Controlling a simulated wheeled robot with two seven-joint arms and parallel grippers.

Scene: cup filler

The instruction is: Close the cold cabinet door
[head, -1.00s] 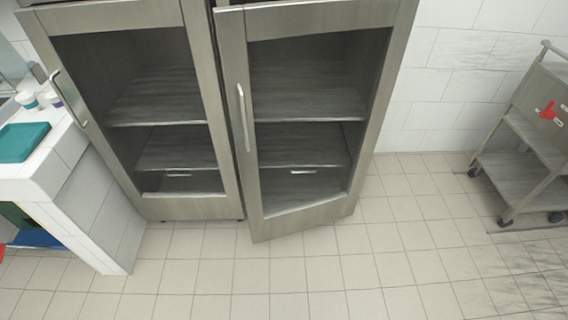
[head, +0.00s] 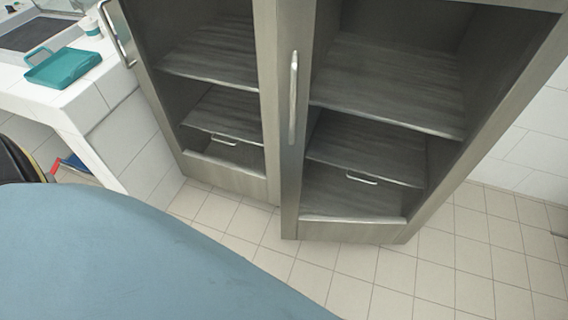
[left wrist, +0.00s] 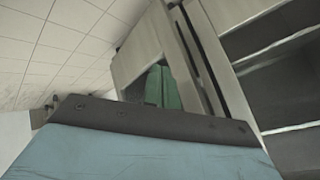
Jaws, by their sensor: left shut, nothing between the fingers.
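The cold cabinet is grey metal with two framed doors. Its right door (head: 292,170) stands ajar in the head view, its handle side swung out towards me. That door has a vertical bar handle (head: 293,97). The left door (head: 235,182) looks shut, with its handle (head: 117,35) at its left edge. In the left wrist view my left gripper (left wrist: 164,72) shows as two green fingers pressed together, empty, in front of grey cabinet framing. I cannot tell whether it touches the cabinet. My left gripper is outside the head view, and my right gripper is in neither view.
A white tiled counter (head: 85,105) with a teal tray (head: 62,68) stands left of the cabinet. My own blue arm part covers the lower left of the head view. Clear floor tiles (head: 460,270) lie in front and to the right.

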